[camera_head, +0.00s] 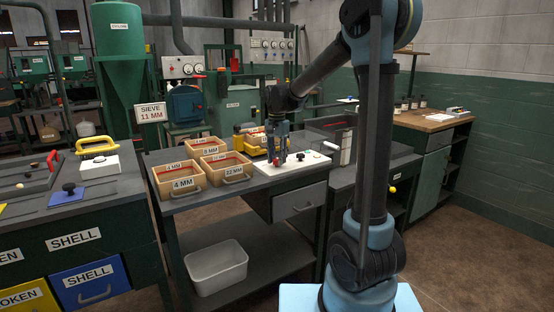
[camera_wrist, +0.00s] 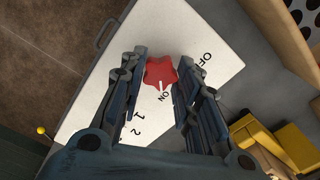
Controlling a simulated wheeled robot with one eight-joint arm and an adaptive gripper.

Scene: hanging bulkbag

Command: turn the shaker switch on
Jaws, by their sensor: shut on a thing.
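The shaker switch is a red lobed knob (camera_wrist: 161,70) on a white panel (camera_wrist: 225,65) in the wrist view. Its white pointer mark faces the ON label; OFF, 1 and 2 are printed around it. My gripper (camera_wrist: 163,66) is over the knob with a finger on either side, shut on it. In the head view the white panel (camera_head: 270,170) lies on the middle bench and my gripper (camera_head: 278,157) points down at its left part. The knob is a small, partly hidden red spot there.
Wooden sieve trays (camera_head: 181,192) with labels stand left of the panel. A yellow object (camera_head: 249,146) is behind it. A white bin (camera_head: 217,268) sits on the lower shelf.

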